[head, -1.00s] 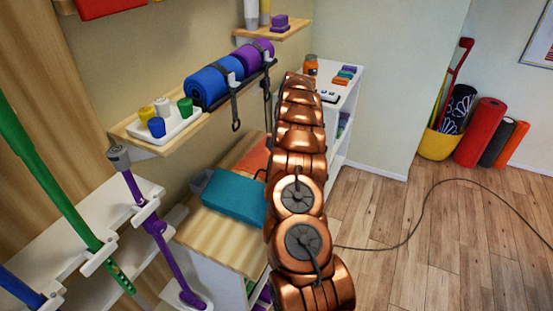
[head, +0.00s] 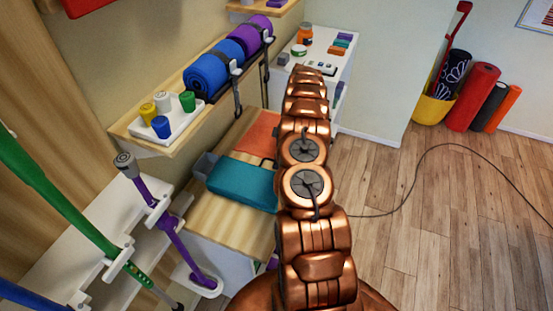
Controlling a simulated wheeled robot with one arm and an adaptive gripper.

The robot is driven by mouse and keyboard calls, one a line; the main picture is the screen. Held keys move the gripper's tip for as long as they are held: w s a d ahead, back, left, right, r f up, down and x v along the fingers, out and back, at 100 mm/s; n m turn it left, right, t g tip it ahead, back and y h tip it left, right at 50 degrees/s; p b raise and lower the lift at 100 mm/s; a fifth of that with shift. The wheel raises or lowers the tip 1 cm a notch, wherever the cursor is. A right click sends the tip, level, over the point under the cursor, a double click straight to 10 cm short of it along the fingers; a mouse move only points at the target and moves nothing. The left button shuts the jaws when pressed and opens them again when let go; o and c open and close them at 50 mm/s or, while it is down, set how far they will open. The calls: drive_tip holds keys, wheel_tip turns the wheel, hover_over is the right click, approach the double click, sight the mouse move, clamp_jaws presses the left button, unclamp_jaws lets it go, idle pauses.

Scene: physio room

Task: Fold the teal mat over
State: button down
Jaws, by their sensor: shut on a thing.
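The teal mat (head: 242,184) lies on the wooden top of a low cabinet (head: 222,222), left of my copper arm. It looks like a thick slab with a rounded front edge. Its right end goes behind my arm, so I cannot tell how its layers lie there. My gripper does not show; the arm links hide the end of the arm and whatever it holds.
A shelf above holds a tray of pegs (head: 166,121) and rolled mats (head: 208,74). Sticks stand at left. Floor (head: 440,230) at right is open, with a cable.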

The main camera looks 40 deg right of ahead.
drive_tip(key=shift+w, duration=0.1)
drive_tip(key=c, duration=1.3)
unclamp_jaws()
drive_tip(key=shift+o, duration=0.2)
